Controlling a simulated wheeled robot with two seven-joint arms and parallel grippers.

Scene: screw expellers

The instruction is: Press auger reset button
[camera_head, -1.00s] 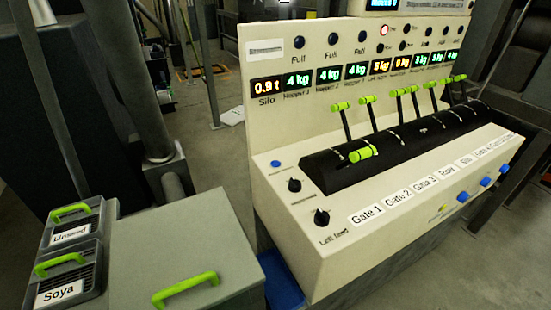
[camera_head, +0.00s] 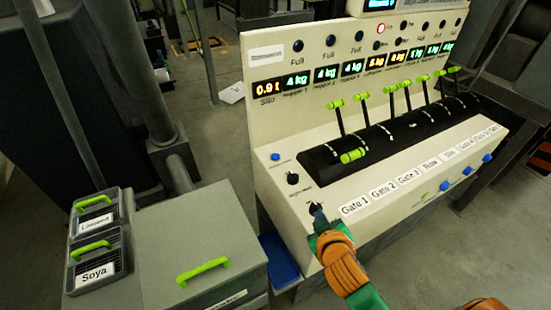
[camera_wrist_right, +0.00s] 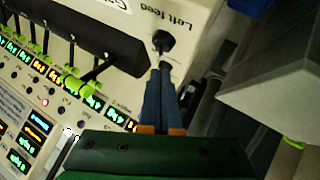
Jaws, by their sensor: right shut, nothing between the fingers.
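The cream control panel (camera_head: 290,215) stands right of centre in the head view. A small blue button (camera_head: 275,157) is on its left top edge; its label is too small to read. Several blue buttons (camera_head: 443,186) sit on the front face at right. My right gripper (camera_head: 317,211) is shut and empty, its fingertips close to the black "Left feed" knob (camera_head: 315,206). In the right wrist view the shut fingers (camera_wrist_right: 160,68) point at this knob (camera_wrist_right: 163,41); I cannot tell whether they touch it. My left gripper is out of view.
Several green-handled gate levers (camera_head: 338,103) rise from a black housing (camera_head: 320,160) behind the knobs. Another black knob (camera_head: 292,178) sits between the blue button and the "Left feed" knob. A red lamp (camera_head: 381,28) is lit. A grey bin (camera_head: 190,235) stands left.

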